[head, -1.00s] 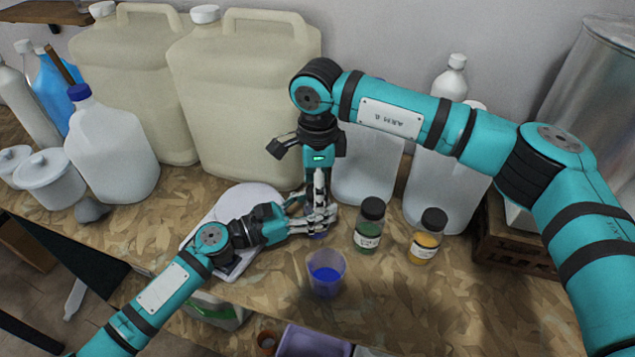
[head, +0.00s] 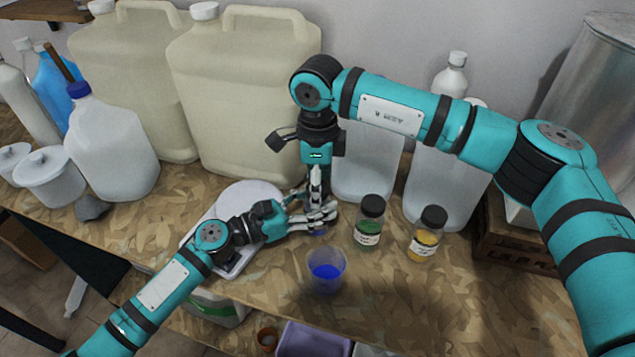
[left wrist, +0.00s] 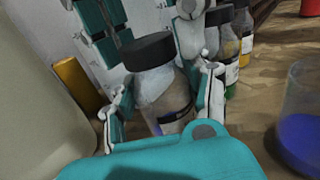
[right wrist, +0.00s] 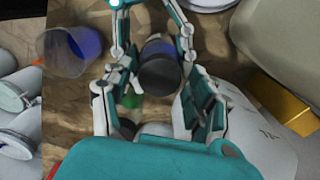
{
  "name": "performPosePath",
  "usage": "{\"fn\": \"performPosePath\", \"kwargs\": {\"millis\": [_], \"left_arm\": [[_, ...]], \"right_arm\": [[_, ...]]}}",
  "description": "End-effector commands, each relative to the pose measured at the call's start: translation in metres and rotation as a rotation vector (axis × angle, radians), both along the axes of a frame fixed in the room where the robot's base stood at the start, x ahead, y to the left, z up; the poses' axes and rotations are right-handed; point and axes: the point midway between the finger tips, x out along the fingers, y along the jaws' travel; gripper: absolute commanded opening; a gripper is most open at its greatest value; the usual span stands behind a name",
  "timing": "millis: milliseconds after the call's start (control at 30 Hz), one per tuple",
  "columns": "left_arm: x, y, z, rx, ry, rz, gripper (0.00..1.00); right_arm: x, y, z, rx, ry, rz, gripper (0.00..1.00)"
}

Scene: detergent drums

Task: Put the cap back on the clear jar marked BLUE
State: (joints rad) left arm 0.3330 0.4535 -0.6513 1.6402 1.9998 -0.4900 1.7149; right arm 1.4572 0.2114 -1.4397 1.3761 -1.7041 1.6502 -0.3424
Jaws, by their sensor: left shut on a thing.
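The clear jar (left wrist: 165,95) has a pale label and a little blue at its base. It stands upright between the fingers of my left gripper (head: 318,214), which is shut on it. In the head view only the jar's blue base (head: 319,233) shows below the fingers. The black cap (left wrist: 148,51) sits on the jar's mouth and looks level; whether it is screwed tight I cannot tell. My right gripper (head: 316,190) points down from above. Its fingers stand apart on both sides of the cap (right wrist: 160,76) in the right wrist view, with gaps, so it looks open. The label's words are unreadable.
A beaker of blue liquid (head: 326,270) stands in front, near the bench edge. A green jar (head: 369,222) and a yellow jar (head: 427,236), both black-capped, stand to the right. A scale (head: 240,255) lies behind my left gripper. Large jugs (head: 245,95) line the back.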

Motion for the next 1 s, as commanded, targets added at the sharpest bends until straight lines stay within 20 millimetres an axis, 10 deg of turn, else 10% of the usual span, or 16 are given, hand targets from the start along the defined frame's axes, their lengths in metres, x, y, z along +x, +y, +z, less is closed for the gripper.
{"fn": "performPosePath", "kwargs": {"millis": [433,1000], "left_arm": [[-0.001,0.000,-0.001,0.000,0.001,-0.001,0.00],[-0.001,0.000,-0.001,0.000,0.002,-0.001,0.00]], "right_arm": [[0.000,0.000,0.010,0.001,-0.002,0.001,0.69],[0.000,0.000,0.112,0.000,-0.001,0.000,0.69]]}}
